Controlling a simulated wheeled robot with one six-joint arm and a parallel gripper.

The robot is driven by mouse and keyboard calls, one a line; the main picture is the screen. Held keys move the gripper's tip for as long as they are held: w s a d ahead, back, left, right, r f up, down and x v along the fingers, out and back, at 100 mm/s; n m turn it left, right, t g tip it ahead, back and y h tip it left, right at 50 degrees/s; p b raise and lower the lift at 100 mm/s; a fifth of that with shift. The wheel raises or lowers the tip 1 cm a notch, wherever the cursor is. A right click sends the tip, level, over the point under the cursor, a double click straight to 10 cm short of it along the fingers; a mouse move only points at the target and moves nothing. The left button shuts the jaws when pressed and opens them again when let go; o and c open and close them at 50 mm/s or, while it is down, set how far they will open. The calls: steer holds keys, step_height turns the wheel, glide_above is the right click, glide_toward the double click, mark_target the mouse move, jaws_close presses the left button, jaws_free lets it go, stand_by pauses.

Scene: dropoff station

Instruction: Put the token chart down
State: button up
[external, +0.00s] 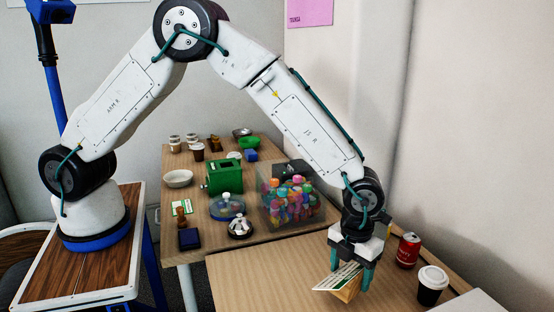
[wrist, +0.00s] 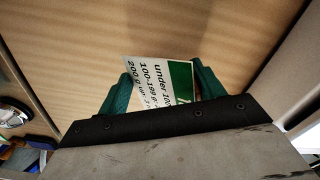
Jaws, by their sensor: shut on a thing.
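A red can (external: 408,250) and a white-lidded dark cup (external: 432,284) stand right of my gripper. The front table is clear to the left. Behind, a clear bin of colored tokens (external: 291,203), a bell (external: 240,228) and a green box (external: 225,177) stand on another table.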

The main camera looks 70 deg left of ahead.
steer(key=shift+w+d, duration=0.15)
steer(key=shift+w, duration=0.2)
steer(key=shift+f, duration=1.75)
steer(key=shift+s+f, duration=0.1)
steer(key=shift+f, duration=0.05)
steer(key=o, duration=1)
steer(key=shift+o, duration=0.2)
